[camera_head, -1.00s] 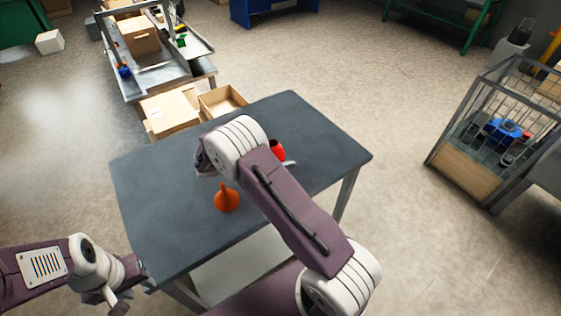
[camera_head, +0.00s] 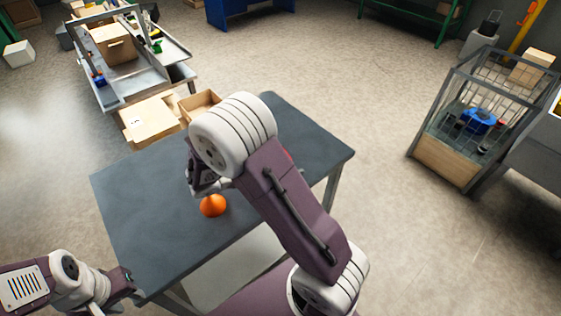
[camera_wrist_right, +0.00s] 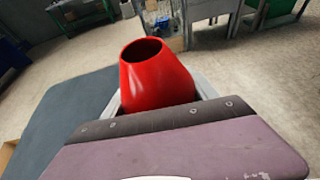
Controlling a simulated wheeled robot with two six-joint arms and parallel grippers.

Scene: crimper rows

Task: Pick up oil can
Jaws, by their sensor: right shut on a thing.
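A red vessel (camera_wrist_right: 158,78) with a tapered top and a round dark opening stands out in the right wrist view. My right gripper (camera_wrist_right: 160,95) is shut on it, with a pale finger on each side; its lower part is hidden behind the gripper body. In the head view my right arm covers this grip, and only a sliver of red (camera_head: 287,154) shows. An orange rounded object (camera_head: 212,206) sits on the dark table (camera_head: 150,235). I cannot tell for sure which is the oil can. My left gripper (camera_head: 132,284) is empty near the table's front left corner.
A wire-sided cage (camera_head: 445,160) with blue and dark items stands right of the table. Cardboard boxes (camera_head: 150,120) lie beyond the table's far edge, near a grey workbench (camera_head: 130,90). The table's left part is clear.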

